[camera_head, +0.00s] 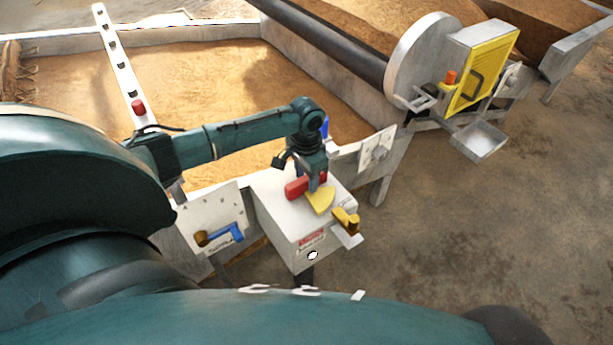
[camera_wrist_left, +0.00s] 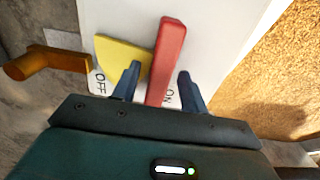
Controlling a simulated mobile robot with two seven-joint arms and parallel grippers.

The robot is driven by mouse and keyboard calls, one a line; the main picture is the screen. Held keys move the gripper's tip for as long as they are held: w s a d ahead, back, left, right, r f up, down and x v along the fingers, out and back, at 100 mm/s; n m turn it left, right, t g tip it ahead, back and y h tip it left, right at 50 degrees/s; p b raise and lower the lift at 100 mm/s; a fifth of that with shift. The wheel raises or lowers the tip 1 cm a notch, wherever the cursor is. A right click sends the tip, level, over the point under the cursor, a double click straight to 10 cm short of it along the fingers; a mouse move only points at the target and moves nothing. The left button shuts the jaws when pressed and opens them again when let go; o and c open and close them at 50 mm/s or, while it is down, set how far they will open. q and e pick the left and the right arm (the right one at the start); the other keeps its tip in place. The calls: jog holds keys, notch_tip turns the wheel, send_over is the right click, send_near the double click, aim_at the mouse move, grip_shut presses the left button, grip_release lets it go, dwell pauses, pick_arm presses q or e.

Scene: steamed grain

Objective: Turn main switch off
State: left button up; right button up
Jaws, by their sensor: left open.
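The main switch is a white box (camera_head: 290,212) with a red lever (camera_head: 298,187) and a yellow plate (camera_head: 320,201) on top. My left gripper (camera_head: 312,178) is over the box, at the lever. In the left wrist view the red lever (camera_wrist_left: 169,55) stands between the two open fingers of the gripper (camera_wrist_left: 159,80), with a visible gap on the right. The lever lies at the right edge of the yellow plate (camera_wrist_left: 118,55), by the ON label (camera_wrist_left: 168,97). The OFF label (camera_wrist_left: 100,86) is on the left. My right gripper is not in view.
An orange-yellow handle (camera_head: 347,220) sticks out at the box's right side. A panel with a blue lever (camera_head: 225,234) stands left of the box. A grain bed (camera_head: 130,75) lies behind. A drum with a yellow guard (camera_head: 483,65) is at the upper right. Floor at right is clear.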

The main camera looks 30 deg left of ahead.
pick_arm(q)
jog(key=shift+c, duration=0.2)
grip_shut()
dwell(0.3)
